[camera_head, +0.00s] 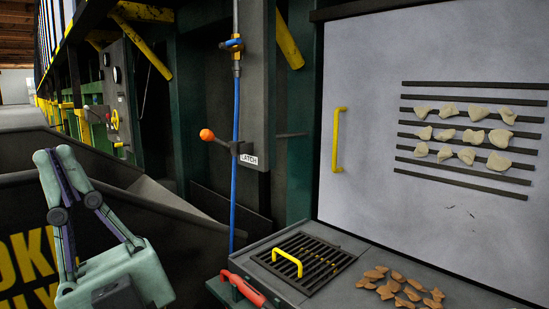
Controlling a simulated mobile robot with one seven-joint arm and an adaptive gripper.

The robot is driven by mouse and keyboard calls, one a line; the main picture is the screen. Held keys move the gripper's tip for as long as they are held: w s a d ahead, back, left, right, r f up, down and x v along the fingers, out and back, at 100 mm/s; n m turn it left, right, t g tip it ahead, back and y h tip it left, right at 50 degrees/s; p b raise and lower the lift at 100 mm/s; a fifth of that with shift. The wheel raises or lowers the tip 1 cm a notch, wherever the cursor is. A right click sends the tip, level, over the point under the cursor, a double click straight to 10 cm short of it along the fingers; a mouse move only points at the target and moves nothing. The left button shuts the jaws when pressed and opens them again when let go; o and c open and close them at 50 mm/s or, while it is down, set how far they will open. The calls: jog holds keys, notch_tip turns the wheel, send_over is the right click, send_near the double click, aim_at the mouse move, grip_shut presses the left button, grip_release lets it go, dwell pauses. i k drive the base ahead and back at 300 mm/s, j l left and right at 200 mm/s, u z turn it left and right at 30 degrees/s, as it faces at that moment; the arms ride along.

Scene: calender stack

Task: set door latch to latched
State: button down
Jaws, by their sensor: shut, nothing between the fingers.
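The door latch is a lever with an orange ball knob (207,135) on a dark arm, reaching left from a grey post, slightly raised at the knob end. A white label reading "LATCH" (249,159) is just right of its pivot. The large grey door (365,60) with a yellow vertical handle (337,140) stands to the right and looks closed. My gripper (54,155) is at the lower left, pale green with dark joints, pointing up. Its fingertips are together and empty. It is left of the knob in the picture and apart from it.
A blue hose (235,140) runs vertically by the latch. Below the door are a grate (325,258) with a yellow handle, a red-handled lever (247,289) and several brown fragments (400,287). Pale fragments (446,134) sit on the door's dark slats.

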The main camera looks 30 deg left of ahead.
aim_at(206, 135)
jog(key=i+j+u, duration=0.45)
jog(key=i+u, duration=0.3)
jog(key=i, duration=0.15)
